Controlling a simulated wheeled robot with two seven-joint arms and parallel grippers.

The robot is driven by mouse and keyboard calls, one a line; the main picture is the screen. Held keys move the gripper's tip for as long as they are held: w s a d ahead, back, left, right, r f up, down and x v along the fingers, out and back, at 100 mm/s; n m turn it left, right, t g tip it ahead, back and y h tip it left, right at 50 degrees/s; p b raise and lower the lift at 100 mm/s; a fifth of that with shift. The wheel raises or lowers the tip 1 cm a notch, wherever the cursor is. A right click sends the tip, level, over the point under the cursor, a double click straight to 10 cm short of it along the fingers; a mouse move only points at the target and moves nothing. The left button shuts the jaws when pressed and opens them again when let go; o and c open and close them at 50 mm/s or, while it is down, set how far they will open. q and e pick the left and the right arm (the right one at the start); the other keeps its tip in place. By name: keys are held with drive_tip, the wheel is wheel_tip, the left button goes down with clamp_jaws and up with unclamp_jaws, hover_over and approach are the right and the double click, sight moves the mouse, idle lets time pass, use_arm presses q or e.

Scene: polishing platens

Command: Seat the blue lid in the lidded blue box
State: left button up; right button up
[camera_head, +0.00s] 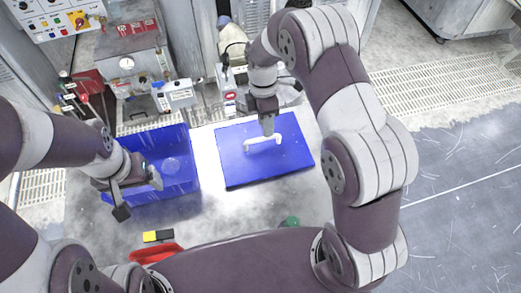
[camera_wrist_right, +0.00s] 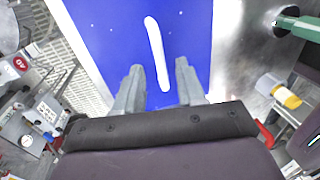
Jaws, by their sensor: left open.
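The blue lid (camera_head: 236,168) lies flat on the pale work surface, to the right of the blue box. It has a white bar handle (camera_head: 256,144) on top. The open blue box (camera_head: 180,188) stands at the left, its inside partly hidden by my left arm. My left gripper (camera_head: 138,192) is open over the box's near left part. My right gripper (camera_head: 267,128) is above the lid at its handle. In the right wrist view, its fingers (camera_wrist_right: 160,68) are apart with the handle (camera_wrist_right: 155,45) between them, with a gap visible on each side; contact is not visible.
A yellow and black block (camera_head: 158,236) and a red tray (camera_head: 155,252) lie near the front. A green item (camera_head: 291,221) is in front of the lid. Instruments and a gauge panel (camera_head: 127,64) stand behind the box. Bare surface separates box and lid.

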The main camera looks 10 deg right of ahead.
sight(262, 143)
drive_tip(key=f, duration=0.2)
drive_tip(key=f+p, duration=0.1)
drive_tip(key=s+f, duration=0.1)
drive_tip(key=f, duration=0.1)
drive_tip(key=shift+s+d+f, duration=0.1)
drive_tip(key=shift+d+f, duration=0.2)
drive_tip(key=shift+a+f, duration=0.1)
drive_tip(key=shift+f, duration=0.2)
drive_tip(key=shift+r, duration=0.1)
clamp_jaws()
